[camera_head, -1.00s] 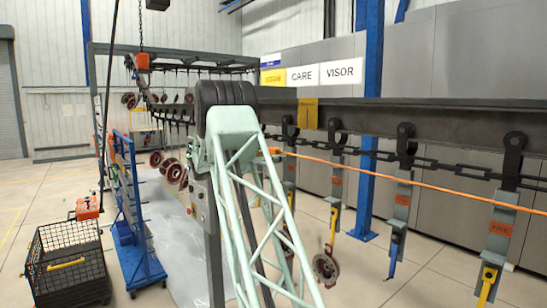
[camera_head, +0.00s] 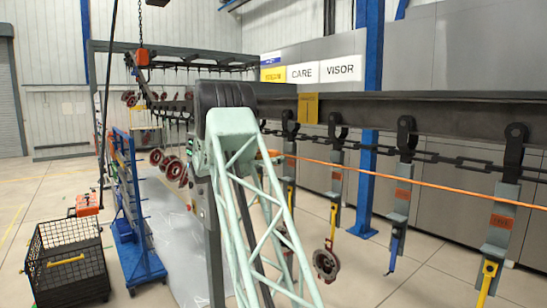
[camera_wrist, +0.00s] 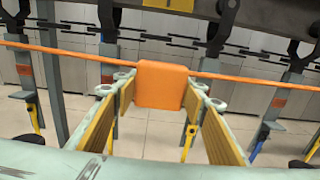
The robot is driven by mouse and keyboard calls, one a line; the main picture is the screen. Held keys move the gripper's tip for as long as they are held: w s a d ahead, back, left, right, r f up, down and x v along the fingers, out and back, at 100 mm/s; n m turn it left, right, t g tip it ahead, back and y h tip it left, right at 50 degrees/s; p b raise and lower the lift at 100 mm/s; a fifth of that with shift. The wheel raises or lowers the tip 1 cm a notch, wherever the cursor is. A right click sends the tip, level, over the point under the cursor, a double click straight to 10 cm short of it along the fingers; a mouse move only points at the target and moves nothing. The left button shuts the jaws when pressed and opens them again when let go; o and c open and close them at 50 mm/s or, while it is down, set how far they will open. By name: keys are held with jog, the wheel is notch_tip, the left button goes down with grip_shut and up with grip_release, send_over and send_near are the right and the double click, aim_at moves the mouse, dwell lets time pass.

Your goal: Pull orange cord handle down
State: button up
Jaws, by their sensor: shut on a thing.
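The orange cord handle (camera_wrist: 162,84) is a rounded block in the middle of the wrist view. The orange cord (camera_wrist: 62,50) runs out from both its sides. My gripper (camera_wrist: 162,92) is shut on the handle, with one finger against each side. In the head view the cord (camera_head: 420,182) slopes gently down to the right across the hanging hooks. The handle shows there only as a small orange bit (camera_head: 274,154) beside my pale green arm. My arm hides most of it and the gripper.
A dark conveyor beam (camera_head: 440,107) with a chain and several hanging hooks (camera_head: 400,200) runs behind the cord. A ring-shaped part (camera_head: 326,263) hangs from one hook. A black wire crate (camera_head: 66,268) and a blue rack (camera_head: 140,260) stand at left.

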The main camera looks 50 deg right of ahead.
jog(key=shift+f, duration=0.75)
jog(key=o, duration=1.2)
jog(key=shift+c, duration=0.2)
jog(key=shift+a, duration=0.1)
jog(key=v, duration=1.1)
jog(key=shift+w+a, duration=0.15)
jog(key=shift+a, duration=0.25)
